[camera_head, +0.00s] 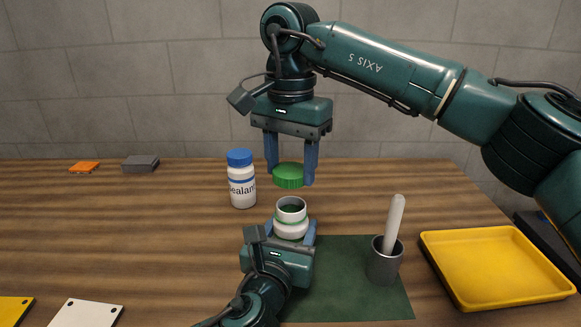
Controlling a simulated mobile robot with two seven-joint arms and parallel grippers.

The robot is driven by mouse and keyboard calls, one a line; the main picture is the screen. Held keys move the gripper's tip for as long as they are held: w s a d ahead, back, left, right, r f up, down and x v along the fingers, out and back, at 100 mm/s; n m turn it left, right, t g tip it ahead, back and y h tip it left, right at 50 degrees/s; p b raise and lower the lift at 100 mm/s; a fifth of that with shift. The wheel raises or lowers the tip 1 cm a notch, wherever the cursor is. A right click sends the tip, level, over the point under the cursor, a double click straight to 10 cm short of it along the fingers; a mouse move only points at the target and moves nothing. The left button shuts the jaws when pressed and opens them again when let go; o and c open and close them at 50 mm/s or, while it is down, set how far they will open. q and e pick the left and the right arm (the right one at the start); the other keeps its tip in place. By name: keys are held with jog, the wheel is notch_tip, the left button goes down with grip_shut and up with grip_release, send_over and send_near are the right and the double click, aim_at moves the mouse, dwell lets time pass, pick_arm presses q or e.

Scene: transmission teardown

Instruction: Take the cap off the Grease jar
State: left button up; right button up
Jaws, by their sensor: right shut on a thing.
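The white Grease jar (291,221) stands open-topped near the middle of the table, at the back edge of the green mat. Its dark opening faces up. My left gripper (292,232) reaches it from the front, with a blue finger on each side of the jar's body. The contact itself is partly hidden behind the gripper's body. The green cap (288,176) is above the jar, apart from it. My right gripper (291,178) points down from above and is shut on the cap, one finger on each side.
A Sealant bottle (241,187) with a blue cap stands left of the jar. A grey cup (384,264) holding a pale rod stands on the green mat (345,300). A yellow tray (437,262) lies at right. Flat plates lie at front left, and small blocks at back left.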

pick_arm(q)
jog(key=o, duration=0.5)
